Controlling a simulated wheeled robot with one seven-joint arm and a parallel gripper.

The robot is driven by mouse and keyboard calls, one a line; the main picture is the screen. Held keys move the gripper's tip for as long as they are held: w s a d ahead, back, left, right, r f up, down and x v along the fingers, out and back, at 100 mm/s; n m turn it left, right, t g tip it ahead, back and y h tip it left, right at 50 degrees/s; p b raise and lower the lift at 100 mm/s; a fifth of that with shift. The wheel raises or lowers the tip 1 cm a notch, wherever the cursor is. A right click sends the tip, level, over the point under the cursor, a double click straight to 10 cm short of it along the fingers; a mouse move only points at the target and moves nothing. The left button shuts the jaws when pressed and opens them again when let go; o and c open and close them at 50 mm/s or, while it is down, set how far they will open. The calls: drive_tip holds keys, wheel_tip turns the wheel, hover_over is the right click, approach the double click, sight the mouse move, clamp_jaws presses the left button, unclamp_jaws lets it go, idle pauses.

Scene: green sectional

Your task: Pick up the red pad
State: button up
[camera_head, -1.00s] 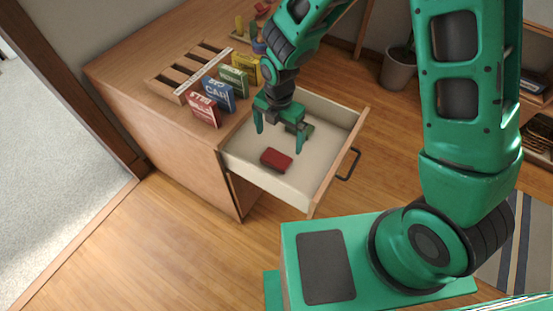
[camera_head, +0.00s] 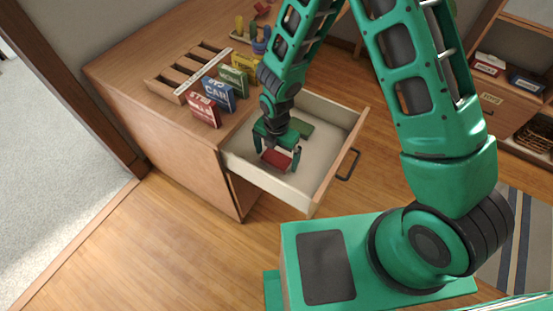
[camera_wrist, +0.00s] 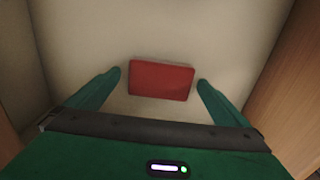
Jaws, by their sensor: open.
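The red pad (camera_head: 276,160) lies flat on the floor of the open drawer (camera_head: 318,178). In the wrist view the red pad (camera_wrist: 161,80) sits between the two fingertips, with a gap on each side. My gripper (camera_head: 278,154) is inside the drawer, pointing down over the pad, with its fingers spread. In the wrist view my gripper (camera_wrist: 160,82) is open and holds nothing. In the head view the gripper covers part of the pad's far side.
The drawer's walls stand close around my gripper. Red, blue, green and yellow card boxes (camera_head: 218,94) and a wooden rack (camera_head: 186,72) stand on the cabinet top.

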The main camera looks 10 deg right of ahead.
sight(277, 158)
drive_tip(key=shift+f, duration=0.35)
drive_tip(key=c, duration=1.1)
drive_tip(key=shift+r, duration=0.1)
wheel_tip(277, 158, up, 10)
drive_tip(key=shift+f, duration=0.1)
